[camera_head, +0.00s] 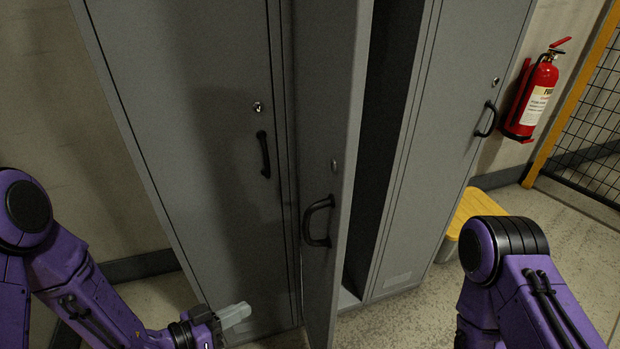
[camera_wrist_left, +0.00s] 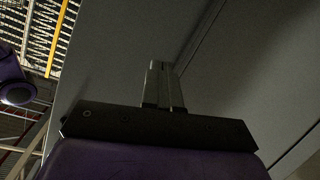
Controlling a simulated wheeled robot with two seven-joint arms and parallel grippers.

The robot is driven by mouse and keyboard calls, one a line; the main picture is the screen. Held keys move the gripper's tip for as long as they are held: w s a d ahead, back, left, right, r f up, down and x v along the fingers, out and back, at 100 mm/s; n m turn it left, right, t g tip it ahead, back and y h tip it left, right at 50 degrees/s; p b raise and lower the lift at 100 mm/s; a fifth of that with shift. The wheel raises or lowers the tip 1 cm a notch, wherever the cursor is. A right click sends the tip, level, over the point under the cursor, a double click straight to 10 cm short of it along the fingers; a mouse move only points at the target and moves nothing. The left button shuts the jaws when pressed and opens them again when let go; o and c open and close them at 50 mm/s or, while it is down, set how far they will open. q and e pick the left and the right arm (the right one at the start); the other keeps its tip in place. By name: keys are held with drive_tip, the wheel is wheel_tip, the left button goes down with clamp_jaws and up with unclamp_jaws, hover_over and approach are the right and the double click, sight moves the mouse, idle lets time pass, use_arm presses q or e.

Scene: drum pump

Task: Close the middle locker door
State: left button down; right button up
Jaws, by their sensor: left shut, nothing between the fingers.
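The middle locker door (camera_head: 320,180) stands open, swung out toward me. Its black handle (camera_head: 317,221) is on its outer face, near the free edge. The dark gap of the middle locker (camera_head: 385,130) shows to the right of the door. My left gripper (camera_head: 236,314) is shut and empty, low in front of the left locker door and to the left of the open door, apart from its handle. In the left wrist view its closed fingers (camera_wrist_left: 163,86) point at grey locker panels. My right arm shows at the lower right; its gripper is out of frame.
The left locker door (camera_head: 190,120) and right locker door (camera_head: 455,130) are shut. A yellow-topped box (camera_head: 470,210) stands beside the right locker. A red fire extinguisher (camera_head: 535,95) hangs on the wall near a yellow-framed mesh fence (camera_head: 590,110).

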use_arm(q)
wheel_tip(320, 180, up, 20)
drive_tip(key=s+d+m+g+h+p, duration=0.2)
drive_tip(key=m+g+h+p, duration=0.2)
drive_tip(key=m+h+p, duration=0.4)
drive_tip(key=y, duration=0.2)
approach(326, 248)
drive_tip(key=x, duration=0.6)
drive_tip(key=shift+d+r+m+g, duration=0.2)
drive_tip(key=shift+d+m+g, duration=0.2)
use_arm(e)
wheel_tip(326, 248, up, 11)
drive_tip(key=shift+w+r, duration=0.2)
use_arm(q)
drive_tip(key=shift+w, duration=0.1)
use_arm(e)
drive_tip(key=shift+d, duration=0.15)
